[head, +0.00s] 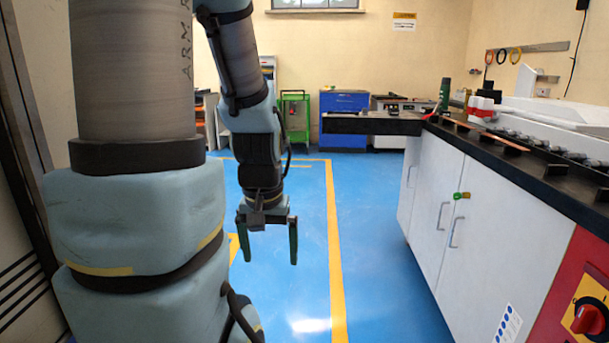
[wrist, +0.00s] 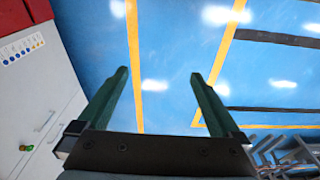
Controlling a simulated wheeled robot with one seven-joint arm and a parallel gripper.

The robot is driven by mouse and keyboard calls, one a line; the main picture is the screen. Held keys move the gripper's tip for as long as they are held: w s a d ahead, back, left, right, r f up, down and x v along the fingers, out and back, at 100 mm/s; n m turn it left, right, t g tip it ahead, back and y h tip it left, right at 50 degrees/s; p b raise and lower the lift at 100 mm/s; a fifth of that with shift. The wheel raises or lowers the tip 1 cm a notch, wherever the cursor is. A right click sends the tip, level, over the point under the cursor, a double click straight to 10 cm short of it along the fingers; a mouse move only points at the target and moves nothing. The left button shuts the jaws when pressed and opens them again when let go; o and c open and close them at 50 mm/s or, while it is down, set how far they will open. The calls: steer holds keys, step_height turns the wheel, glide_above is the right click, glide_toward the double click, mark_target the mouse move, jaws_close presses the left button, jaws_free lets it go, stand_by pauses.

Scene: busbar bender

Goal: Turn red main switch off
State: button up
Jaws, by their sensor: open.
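The red main switch (head: 587,320) is a red rotary knob on a yellow plate, set in a red panel at the lower right edge of the head view. The panel is partly cut off by the frame. My gripper (head: 269,258) hangs down over the blue floor, well to the left of the switch and apart from it. In the wrist view my gripper (wrist: 157,75) has its two green fingers spread with nothing between them. The switch knob is not visible in the wrist view; only a red corner of the panel (wrist: 18,12) shows at the upper left.
A white cabinet (head: 485,235) with a black worktop carrying machine parts runs along the right. A green and yellow lock (head: 461,196) is on its doors. The blue floor (head: 385,260) between my gripper and the cabinet is clear. A blue cabinet (head: 343,103) stands at the back.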

step_height(320, 180, up, 6)
steer(key=p, duration=0.4)
steer(key=shift+f, duration=0.15)
